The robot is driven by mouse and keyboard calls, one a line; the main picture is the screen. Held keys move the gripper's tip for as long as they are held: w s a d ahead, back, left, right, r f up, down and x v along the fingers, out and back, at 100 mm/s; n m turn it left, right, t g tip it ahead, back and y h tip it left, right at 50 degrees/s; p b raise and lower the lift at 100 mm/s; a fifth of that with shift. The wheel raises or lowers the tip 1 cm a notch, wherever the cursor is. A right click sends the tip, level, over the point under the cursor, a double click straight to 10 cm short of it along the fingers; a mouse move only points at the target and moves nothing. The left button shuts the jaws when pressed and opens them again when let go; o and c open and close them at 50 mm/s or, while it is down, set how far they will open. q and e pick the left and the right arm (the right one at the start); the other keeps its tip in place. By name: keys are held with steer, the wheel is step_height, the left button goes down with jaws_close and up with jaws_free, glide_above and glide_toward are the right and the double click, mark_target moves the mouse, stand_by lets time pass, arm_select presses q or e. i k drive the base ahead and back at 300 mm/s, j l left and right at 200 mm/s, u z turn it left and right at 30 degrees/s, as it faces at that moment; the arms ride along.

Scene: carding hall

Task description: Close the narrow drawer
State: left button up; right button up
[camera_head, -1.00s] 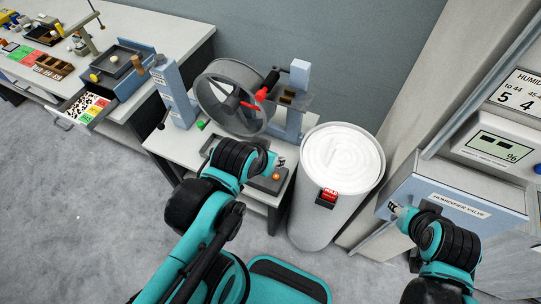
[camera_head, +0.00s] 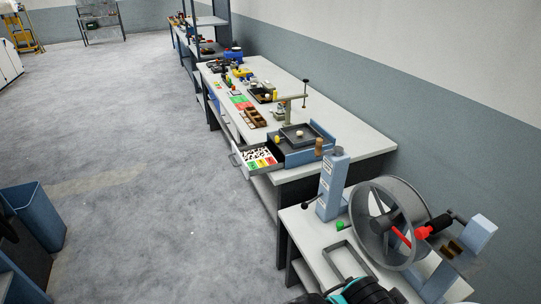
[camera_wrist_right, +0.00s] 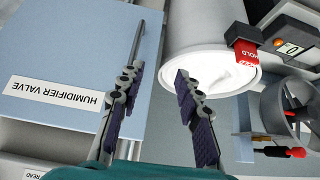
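My right gripper (camera_wrist_right: 156,76) is open and empty in the right wrist view, near a blue box labelled HUMIDIFIER VALVE (camera_wrist_right: 75,70), far from the drawer.
A bench (camera_head: 370,148) carries a grey tray (camera_head: 298,137), a wooden rack and tools. A nearer table (camera_head: 305,232) holds a drum (camera_head: 388,215) and a blue post (camera_head: 332,185). A white can (camera_wrist_right: 207,60) stands beside the right gripper. The floor left of the bench is clear.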

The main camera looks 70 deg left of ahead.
mark_target(264, 157)
steer(key=u, duration=2.5)
steer(key=i+j, duration=0.25)
steer(key=i, duration=0.25)
steer(key=i+j+z, duration=0.15)
steer(key=i+j, duration=0.15)
steer(key=i, duration=0.2)
